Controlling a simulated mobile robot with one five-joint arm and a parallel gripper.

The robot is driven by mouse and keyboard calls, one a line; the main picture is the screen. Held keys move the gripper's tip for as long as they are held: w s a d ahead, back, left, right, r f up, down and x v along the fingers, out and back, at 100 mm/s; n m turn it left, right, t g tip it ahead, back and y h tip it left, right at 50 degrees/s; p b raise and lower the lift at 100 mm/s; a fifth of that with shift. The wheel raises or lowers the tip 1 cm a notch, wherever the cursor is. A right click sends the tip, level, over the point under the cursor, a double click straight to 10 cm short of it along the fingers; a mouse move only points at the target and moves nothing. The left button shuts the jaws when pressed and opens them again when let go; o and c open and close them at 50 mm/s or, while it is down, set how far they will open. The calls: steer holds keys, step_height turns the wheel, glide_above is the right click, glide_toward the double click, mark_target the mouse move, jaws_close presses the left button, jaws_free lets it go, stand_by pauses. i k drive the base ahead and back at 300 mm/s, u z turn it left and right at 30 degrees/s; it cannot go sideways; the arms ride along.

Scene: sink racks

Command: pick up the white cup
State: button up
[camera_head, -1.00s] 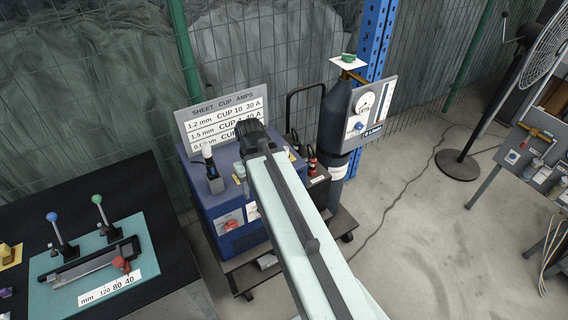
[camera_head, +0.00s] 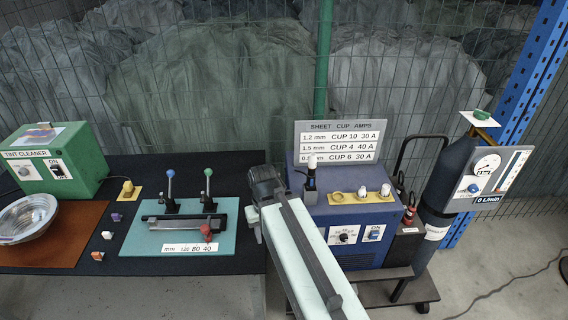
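Several small, pale, cup-like pieces stand in a row on a yellow strip on top of the blue box. The whitest are one in the middle (camera_head: 361,193) and one at the right (camera_head: 385,190); the left one (camera_head: 337,197) looks more yellow. A dark upright torch-like piece (camera_head: 311,184) to their left has a white tip (camera_head: 312,160). I cannot tell which of these is the white cup. My gripper (camera_head: 264,182) is at the dark far end of my arm, left of the blue box and apart from the row. Its fingers cannot be made out.
The blue box (camera_head: 340,222) stands on a dark cart with a sign (camera_head: 340,142) behind it. A gas cylinder (camera_head: 436,195) with a gauge panel (camera_head: 490,174) stands right.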

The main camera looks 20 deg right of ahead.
mark_target(312, 159)
steer(key=u, duration=3)
steer(key=k, duration=1.7)
steer(key=z, duration=0.75)
steer(key=i, duration=1)
steer(key=u, duration=0.05)
